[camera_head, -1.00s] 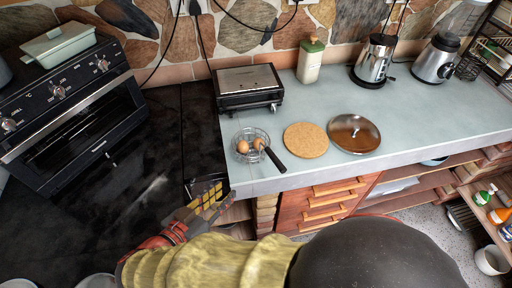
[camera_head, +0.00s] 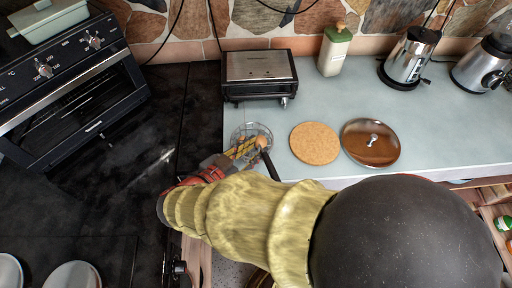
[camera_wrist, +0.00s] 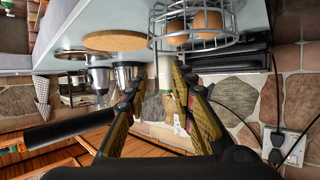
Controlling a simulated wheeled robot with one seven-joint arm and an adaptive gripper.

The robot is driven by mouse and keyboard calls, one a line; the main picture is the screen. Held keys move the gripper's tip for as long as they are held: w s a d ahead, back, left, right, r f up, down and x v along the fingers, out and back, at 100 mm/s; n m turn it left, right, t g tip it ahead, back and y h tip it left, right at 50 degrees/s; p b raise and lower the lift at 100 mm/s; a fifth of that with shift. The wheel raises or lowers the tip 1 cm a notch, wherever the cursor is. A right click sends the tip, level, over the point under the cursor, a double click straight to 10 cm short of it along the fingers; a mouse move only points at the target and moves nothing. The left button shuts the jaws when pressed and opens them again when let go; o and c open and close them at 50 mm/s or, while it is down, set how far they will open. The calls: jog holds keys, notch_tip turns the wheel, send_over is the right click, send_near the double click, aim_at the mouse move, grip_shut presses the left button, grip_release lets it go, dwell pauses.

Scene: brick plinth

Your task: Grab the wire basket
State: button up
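The wire basket (camera_head: 252,131) stands on the pale countertop near its left end, with brown eggs inside and a black handle (camera_head: 270,166) pointing toward the near edge. My gripper (camera_head: 243,149) overlaps its near left side in the head view. In the wrist view the basket's rim and wires (camera_wrist: 198,44) lie just beyond and above the fingertips. My gripper (camera_wrist: 161,78) is open there, its yellow-padded fingers apart with nothing seen held between them. The black handle (camera_wrist: 68,128) lies to the left of the fingers. Whether a fingertip touches the wires I cannot tell.
A round cork mat (camera_head: 315,143) and a brown lid with a knob (camera_head: 370,143) lie right of the basket. A black and silver grill (camera_head: 259,75) stands behind it. A bottle (camera_head: 334,50) and kettle (camera_head: 408,57) stand farther back. An oven (camera_head: 70,85) is at left.

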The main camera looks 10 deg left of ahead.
jog(key=b+x, duration=0.1)
jog(key=x, duration=0.5)
jog(key=shift+d+f, duration=0.1)
jog(key=shift+d, duration=0.2)
jog(key=shift+c, duration=0.3)
grip_shut()
dwell(0.3)
